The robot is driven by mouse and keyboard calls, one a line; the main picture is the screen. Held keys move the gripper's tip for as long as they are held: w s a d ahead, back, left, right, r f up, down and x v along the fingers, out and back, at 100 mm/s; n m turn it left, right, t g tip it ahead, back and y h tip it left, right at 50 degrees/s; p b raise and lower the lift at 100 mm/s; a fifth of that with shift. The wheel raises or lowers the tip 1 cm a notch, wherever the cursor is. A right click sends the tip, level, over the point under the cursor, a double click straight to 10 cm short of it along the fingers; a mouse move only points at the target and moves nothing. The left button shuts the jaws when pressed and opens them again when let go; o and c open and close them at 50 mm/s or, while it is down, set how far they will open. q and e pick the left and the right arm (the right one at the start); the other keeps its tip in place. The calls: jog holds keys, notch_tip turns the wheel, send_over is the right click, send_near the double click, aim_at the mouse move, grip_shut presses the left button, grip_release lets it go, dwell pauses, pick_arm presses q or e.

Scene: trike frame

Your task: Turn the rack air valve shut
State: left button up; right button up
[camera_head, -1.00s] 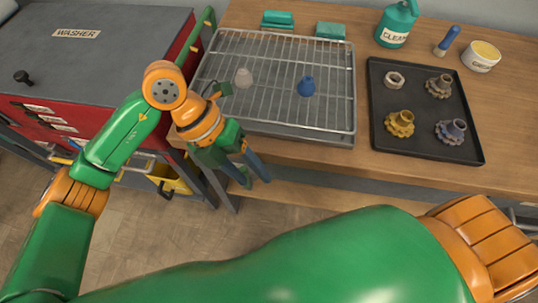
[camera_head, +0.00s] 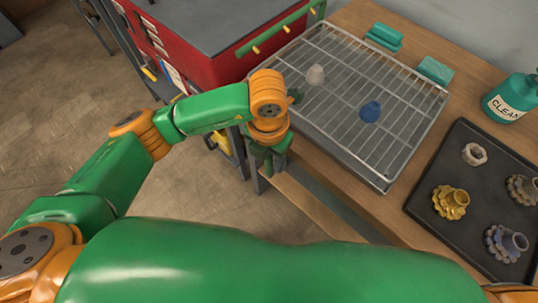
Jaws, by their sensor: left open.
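The wire rack (camera_head: 345,75) lies on the wooden bench. A small dark green piece (camera_head: 296,96) shows at its left edge, close behind my left wrist; I cannot tell if it is the air valve. A green bar with several yellow stubs (camera_head: 285,34) runs along the washer's side, behind the rack. My left gripper (camera_head: 267,163) hangs pointing down just off the bench's front left corner, with its dark fingers apart and nothing seen between them. My right gripper is out of view.
A black tray (camera_head: 470,160) with several gear parts lies at right. The red washer (camera_head: 215,50) stands at left. Teal blocks (camera_head: 384,37) and a cleaner bottle (camera_head: 510,97) are behind.

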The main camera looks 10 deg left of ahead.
pick_arm(q)
grip_shut()
dwell(1.4)
